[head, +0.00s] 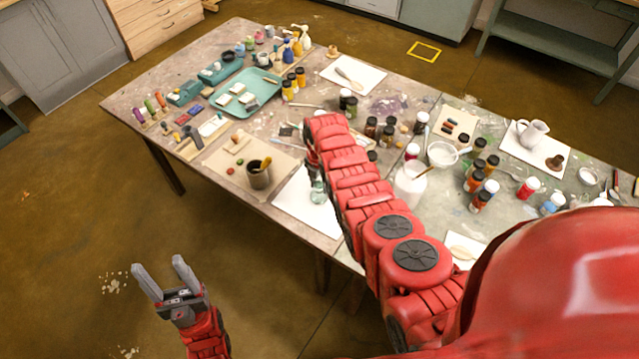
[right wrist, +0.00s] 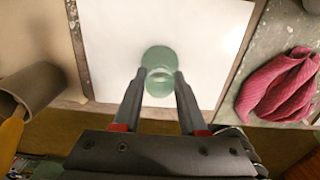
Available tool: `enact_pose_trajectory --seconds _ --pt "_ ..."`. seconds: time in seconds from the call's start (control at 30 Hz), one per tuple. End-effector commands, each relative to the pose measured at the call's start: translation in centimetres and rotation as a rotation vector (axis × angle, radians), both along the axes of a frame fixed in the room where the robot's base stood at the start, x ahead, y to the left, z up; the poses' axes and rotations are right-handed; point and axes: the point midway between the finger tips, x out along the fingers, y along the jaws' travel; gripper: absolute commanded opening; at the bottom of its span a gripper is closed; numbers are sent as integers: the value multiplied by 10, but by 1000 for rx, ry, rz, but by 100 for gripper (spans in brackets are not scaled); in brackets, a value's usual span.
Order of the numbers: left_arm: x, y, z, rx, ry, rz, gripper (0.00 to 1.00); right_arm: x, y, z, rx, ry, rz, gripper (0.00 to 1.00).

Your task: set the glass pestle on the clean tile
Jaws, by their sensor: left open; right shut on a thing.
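The glass pestle (head: 318,193) is green and see-through. It also shows in the right wrist view (right wrist: 158,58), seen from above between the fingertips. My right gripper (right wrist: 159,76) is shut on it and points down over the white tile. The clean tile (head: 296,208) is a bare white sheet at the table's near edge; it also fills the middle of the right wrist view (right wrist: 215,35). I cannot tell whether the pestle touches the tile. My right arm hides part of the tile's right side. My left gripper (head: 160,266) is open and empty, off the table above the floor.
A dark cup (head: 259,178) with a yellow-handled tool stands on a beige board left of the tile. A pink cloth (right wrist: 280,85) lies to its right in the right wrist view.

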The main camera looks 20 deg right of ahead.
Motion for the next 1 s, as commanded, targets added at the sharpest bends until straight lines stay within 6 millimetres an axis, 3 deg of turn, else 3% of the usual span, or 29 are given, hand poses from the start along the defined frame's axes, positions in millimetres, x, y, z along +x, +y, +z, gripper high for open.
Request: enact_pose_trajectory --seconds 0.5,0.53,0.67,1.0 --pt "0 0 -4 0 0 0 60 0 0 -9 0 -1 -1 0" --pt "0 0 -3 0 0 0 60 -1 0 -8 -1 -1 -1 45" --pt "0 0 -2 0 0 0 60 -1 0 -7 0 0 -1 68" --pt "0 0 0 0 0 0 60 -1 0 -5 0 0 0 71"
